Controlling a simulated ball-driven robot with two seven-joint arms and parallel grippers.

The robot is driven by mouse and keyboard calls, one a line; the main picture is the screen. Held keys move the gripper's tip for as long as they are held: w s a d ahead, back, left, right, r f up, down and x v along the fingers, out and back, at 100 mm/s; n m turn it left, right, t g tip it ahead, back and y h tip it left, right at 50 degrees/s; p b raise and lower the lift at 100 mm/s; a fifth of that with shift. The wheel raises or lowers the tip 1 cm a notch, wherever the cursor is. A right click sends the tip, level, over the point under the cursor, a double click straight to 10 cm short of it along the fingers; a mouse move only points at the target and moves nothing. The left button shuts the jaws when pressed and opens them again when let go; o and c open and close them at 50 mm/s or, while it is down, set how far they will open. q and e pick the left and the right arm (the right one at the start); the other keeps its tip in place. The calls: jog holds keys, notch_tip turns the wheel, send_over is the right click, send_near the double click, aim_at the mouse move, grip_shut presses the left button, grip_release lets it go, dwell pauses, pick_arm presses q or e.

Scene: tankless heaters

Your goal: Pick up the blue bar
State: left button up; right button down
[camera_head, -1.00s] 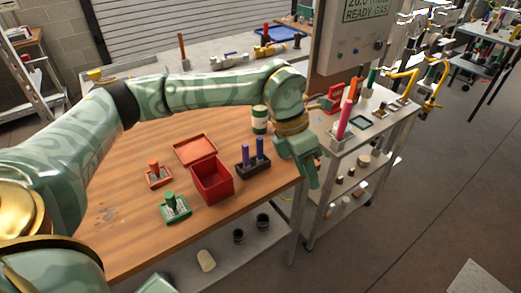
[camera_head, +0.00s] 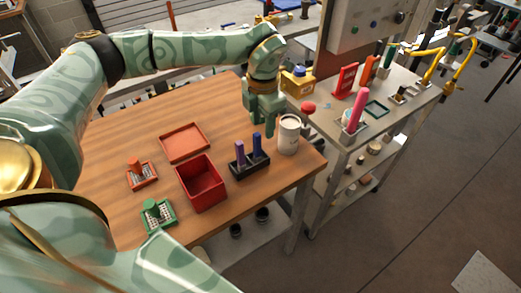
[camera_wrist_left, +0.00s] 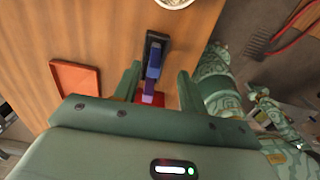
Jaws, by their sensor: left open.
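The blue bar (camera_head: 257,144) stands upright in a black holder (camera_head: 236,171) on the wooden table, beside a purple bar (camera_head: 239,153). My left gripper (camera_head: 261,126) points down just above and behind the blue bar in the head view. It is open and empty. In the left wrist view, the blue bar (camera_wrist_left: 153,67) shows between the spread fingers of the left gripper (camera_wrist_left: 159,82), with the purple bar (camera_wrist_left: 148,98) closer to the palm. I cannot tell whether the fingers reach down around the blue bar. My right gripper is out of view.
A white canister (camera_head: 288,138) stands close to the right of the holder. A metal cart (camera_head: 345,133) stands right of the table.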

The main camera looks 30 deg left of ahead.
aim_at(257, 134)
pick_arm(q)
jog(key=shift+a+f, duration=0.25)
jog(key=shift+f, duration=0.2)
jog(key=shift+a+f, duration=0.2)
jog(key=shift+f, duration=0.25)
jog(key=f, duration=0.2)
jog(key=s+f+b, duration=0.1)
jog(key=f, duration=0.1)
jog(key=shift+a+f, duration=0.1)
jog(key=shift+f, duration=0.1)
jog(key=shift+a+f, duration=0.1)
jog(key=shift+f, duration=0.25)
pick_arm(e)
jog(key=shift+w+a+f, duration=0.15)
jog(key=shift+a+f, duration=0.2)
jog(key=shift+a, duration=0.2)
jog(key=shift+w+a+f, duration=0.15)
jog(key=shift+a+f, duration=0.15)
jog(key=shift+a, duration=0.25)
pick_arm(q)
grip_shut()
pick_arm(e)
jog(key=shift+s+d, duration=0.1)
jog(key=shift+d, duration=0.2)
